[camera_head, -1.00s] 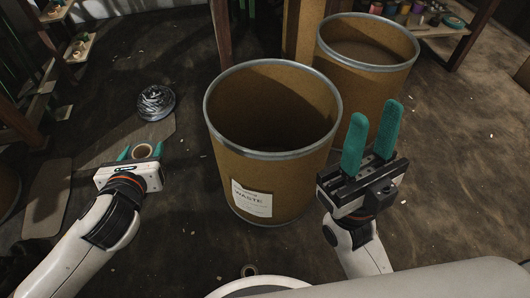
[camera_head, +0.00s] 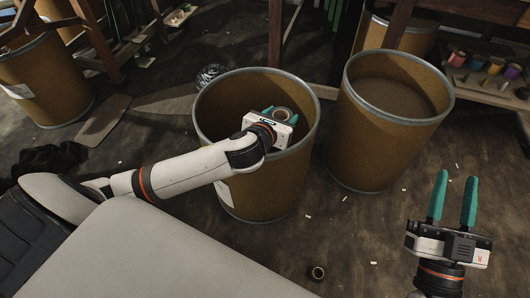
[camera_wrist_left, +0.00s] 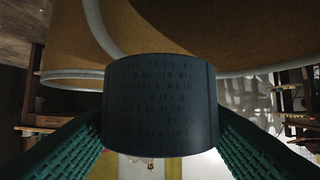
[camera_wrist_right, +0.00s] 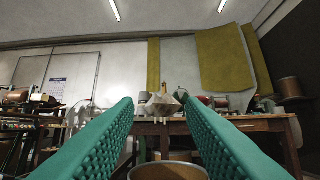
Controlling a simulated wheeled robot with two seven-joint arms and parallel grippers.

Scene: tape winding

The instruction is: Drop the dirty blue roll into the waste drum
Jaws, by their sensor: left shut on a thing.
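The dark blue roll (camera_wrist_left: 160,105) is held between the teal fingers in the left wrist view. In the head view the roll (camera_head: 283,114) shows its round end with a pale core. My left gripper (camera_head: 281,110) is shut on it, over the mouth of the waste drum (camera_head: 268,188), inside the rim's outline. The drum is brown with a grey metal rim, and part of its white label shows behind my left arm. How deep the roll sits relative to the rim is unclear. My right gripper (camera_head: 455,185) is open and empty, fingers up, at the right.
A second brown drum (camera_head: 372,150), filled with brown material, stands close to the right. A small dark ring (camera_head: 317,273) lies on the floor in front. A silvery wrapped coil (camera_head: 210,75) is behind the waste drum. Shelves with coloured spools (camera_head: 490,65) are at the upper right.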

